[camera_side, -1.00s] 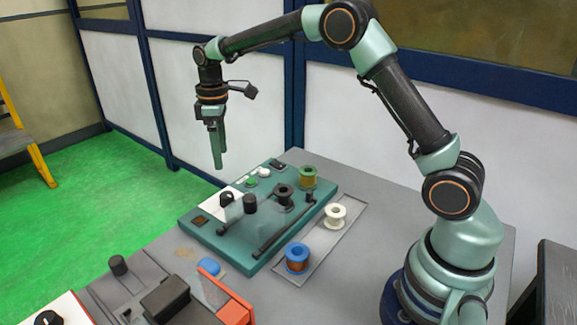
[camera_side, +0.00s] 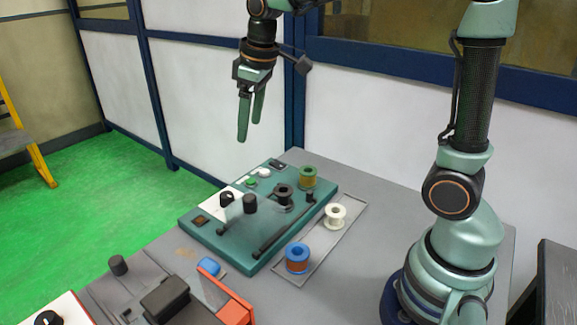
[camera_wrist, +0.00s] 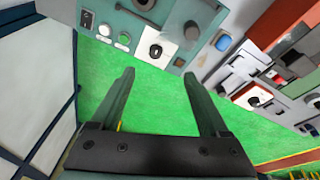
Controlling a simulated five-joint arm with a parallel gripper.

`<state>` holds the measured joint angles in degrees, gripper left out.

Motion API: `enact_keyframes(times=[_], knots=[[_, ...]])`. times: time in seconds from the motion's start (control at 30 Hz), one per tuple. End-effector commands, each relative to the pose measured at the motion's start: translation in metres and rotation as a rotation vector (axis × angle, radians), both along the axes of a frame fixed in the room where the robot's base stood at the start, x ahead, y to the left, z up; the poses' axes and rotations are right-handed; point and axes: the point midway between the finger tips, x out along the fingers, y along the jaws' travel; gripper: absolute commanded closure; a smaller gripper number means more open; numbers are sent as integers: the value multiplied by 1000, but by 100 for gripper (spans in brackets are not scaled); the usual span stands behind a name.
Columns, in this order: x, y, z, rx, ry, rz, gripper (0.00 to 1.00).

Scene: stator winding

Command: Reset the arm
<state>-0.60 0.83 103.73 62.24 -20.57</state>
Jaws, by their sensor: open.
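My gripper (camera_side: 249,138) hangs high above the far left corner of the table in the side view, with nothing between its fingers. In the wrist view my gripper (camera_wrist: 160,75) shows two fingers spread apart, with green floor between them. The teal winding machine (camera_side: 228,251) lies below and to the right of my gripper, well apart from it. Part of the machine also shows at the top of the wrist view (camera_wrist: 128,25).
A tray (camera_side: 318,262) holds a white spool (camera_side: 335,216) and a blue-rimmed spool (camera_side: 297,258). A green spool (camera_side: 307,177) stands on the machine's far end. A grey and orange device (camera_side: 235,309) sits at the front. A blue-framed wall (camera_side: 225,110) stands behind.

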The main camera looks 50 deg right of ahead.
Motion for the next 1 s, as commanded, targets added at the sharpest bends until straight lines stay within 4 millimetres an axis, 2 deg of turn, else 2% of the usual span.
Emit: enact_keyframes(times=[0.03,0.2,0.4,0.5,0.7,1.0], knots=[[-14,-1,6,8,-26,-30,21],[-56,-2,13,39,-105,-136,21],[-100,-4,6,84,-192,-253,21],[-115,-4,0,105,-225,-299,21],[-129,-4,-9,127,-257,-344,21],[-130,-4,-10,128,-258,-348,21]])
